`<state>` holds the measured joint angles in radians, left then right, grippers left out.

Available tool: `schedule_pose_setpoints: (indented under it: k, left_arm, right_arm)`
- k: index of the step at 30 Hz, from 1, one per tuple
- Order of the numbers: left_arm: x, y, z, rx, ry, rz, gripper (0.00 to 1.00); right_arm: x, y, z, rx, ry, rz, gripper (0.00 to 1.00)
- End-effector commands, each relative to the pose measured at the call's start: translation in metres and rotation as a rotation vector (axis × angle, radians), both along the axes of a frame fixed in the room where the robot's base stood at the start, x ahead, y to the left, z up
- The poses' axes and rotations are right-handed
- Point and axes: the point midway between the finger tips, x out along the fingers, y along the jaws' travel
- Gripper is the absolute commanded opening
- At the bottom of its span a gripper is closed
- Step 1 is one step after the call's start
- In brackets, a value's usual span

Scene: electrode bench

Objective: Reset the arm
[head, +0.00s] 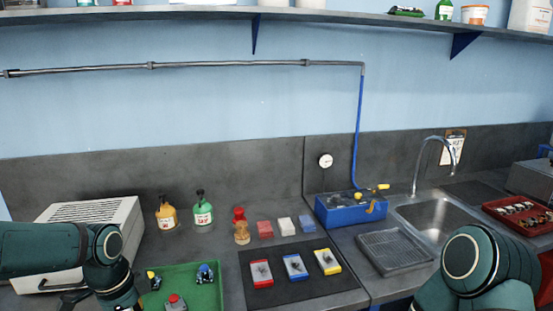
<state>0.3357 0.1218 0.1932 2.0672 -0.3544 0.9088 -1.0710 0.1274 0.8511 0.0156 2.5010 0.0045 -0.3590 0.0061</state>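My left arm (55,248) comes in from the left in the head view and bends down at the bottom edge, beside a green tray (213,268). My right arm (478,270) shows at the bottom right, in front of the sink. Both grippers are out of the frame, so I cannot see whether they are open or hold anything.
A white box (120,213) stands behind my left arm. Bottles, colored blocks and a dark mat (300,295) with red, blue and yellow pieces lie mid-bench. A blue box (345,212), grey rack (395,252), sink (437,217) and red tray (520,228) are right.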

Motion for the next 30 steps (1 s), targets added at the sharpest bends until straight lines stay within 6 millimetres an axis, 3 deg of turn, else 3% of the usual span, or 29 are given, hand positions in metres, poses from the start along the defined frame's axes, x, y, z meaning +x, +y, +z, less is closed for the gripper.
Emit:
schedule_pose_setpoints:
  k: [11, 16, 21, 25, 30]
  left_arm:
    - [0.005, -0.088, -0.122, -0.215, 0.037, 0.375, 0.44]
    - [-0.02, -0.14, -0.193, -0.306, 0.107, 0.687, 0.44]
    - [-0.058, -0.172, -0.247, -0.339, 0.164, 1.013, 0.44]
    - [-0.079, -0.181, -0.268, -0.337, 0.179, 1.172, 0.44]
    - [-0.089, -0.184, -0.277, -0.335, 0.178, 1.256, 0.44]
  right_arm:
    - [0.0, 0.0, 0.0, 0.0, 0.0, 0.0, 0.47]
    - [0.0, 0.0, 0.0, 0.0, 0.001, 0.0, 0.47]
    - [0.0, 0.0, 0.0, 0.0, 0.0, 0.0, 0.47]
    - [0.0, 0.0, 0.0, 0.0, 0.0, 0.0, 0.47]
    - [0.0, 0.0, 0.0, 0.0, 0.0, 0.0, 0.47]
